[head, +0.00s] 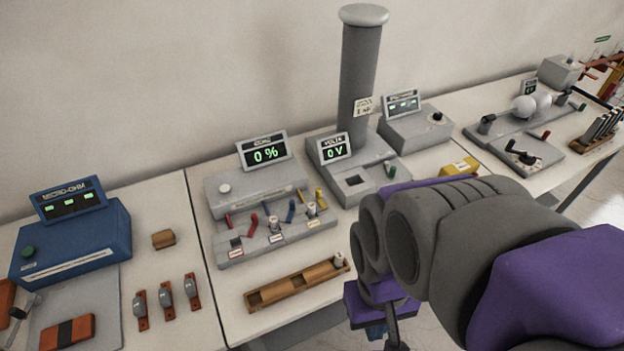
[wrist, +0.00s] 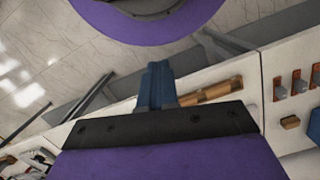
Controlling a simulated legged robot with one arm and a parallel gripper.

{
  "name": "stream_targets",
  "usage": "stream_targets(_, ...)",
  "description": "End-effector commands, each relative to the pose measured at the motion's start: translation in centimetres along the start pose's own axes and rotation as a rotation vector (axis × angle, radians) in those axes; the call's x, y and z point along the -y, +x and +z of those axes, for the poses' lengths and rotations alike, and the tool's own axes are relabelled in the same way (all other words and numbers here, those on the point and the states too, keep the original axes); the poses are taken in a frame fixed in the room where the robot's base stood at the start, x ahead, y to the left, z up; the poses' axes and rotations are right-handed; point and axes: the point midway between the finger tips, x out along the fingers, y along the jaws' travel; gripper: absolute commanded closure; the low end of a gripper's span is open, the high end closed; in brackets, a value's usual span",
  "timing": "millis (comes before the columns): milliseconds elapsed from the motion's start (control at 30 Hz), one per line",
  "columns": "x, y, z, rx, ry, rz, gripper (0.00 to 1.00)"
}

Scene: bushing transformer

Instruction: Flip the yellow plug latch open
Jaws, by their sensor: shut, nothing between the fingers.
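The grey device with the 0 % display (head: 264,154) stands on the table left of the grey column. On its lower front panel is a row of coloured levers; the yellow one (head: 320,198) is at the right end, beside a small grey plug (head: 311,209). Whether this latch is open or shut is too small to tell. My gripper (head: 376,329) is low in front of the table, right of the wooden tray and well apart from the latch. In the wrist view its blue fingers (wrist: 158,72) are together and empty. The latch is not seen in the wrist view.
A wooden tray (head: 262,299) with a grey plug (head: 339,261) lies in front of the device. The tall grey column (head: 358,80) with the 0 V display rises behind right. A yellow box (head: 462,165) lies beyond my arm. The blue micro-ohm meter (head: 85,243) is at left.

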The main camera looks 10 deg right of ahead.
Motion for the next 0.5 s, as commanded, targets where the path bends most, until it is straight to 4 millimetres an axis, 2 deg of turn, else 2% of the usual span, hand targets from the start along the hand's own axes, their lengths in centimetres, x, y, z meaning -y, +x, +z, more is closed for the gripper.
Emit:
stream_targets(167,-2.2,-0.4,-2.2,0.012,-0.050,0.057,1.00)
stream_targets(333,-5.0,-1.0,-5.6,0.040,-0.143,0.154,1.00)
stream_targets(500,-6.4,-1.6,-9.5,0.075,-0.253,0.268,1.00)
